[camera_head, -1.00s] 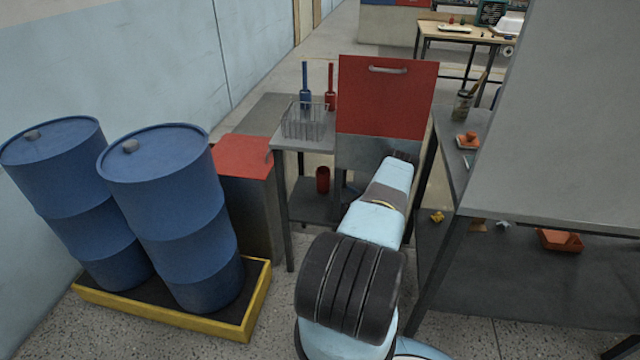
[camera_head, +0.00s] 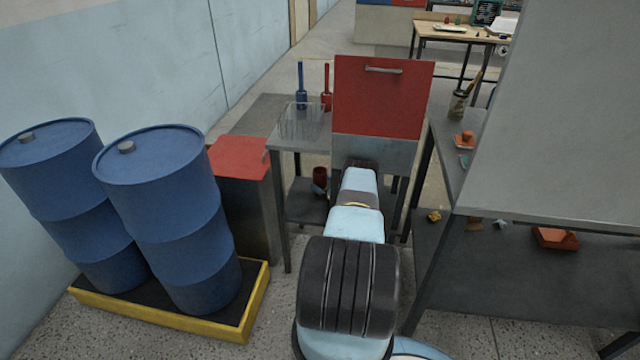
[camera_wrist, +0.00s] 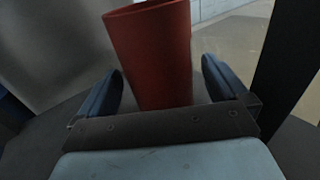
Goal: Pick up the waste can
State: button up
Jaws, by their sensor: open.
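A red, tapered, open-topped can, the waste can (camera_head: 320,176), stands on the lower shelf of the small grey table. It also shows in the wrist view (camera_wrist: 155,50), upright with a slight tilt in the picture. My gripper (camera_wrist: 164,76) is open, with one dark blue finger on each side of the can. Gaps show between the fingers and the can, so it is not gripped. The can's base is partly hidden behind the gripper's dark crossbar.
The grey table (camera_head: 287,146) holds a wire basket (camera_head: 301,124) above the can's shelf. A red panel with a handle (camera_head: 383,97) stands behind my arm. A dark table leg rises at right in the wrist view. Blue drums (camera_head: 165,215) stand left in a yellow tray (camera_head: 215,327).

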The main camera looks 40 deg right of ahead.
jog(key=shift+w, duration=0.5)
jog(key=shift+c, duration=0.4)
jog(key=c, duration=0.9)
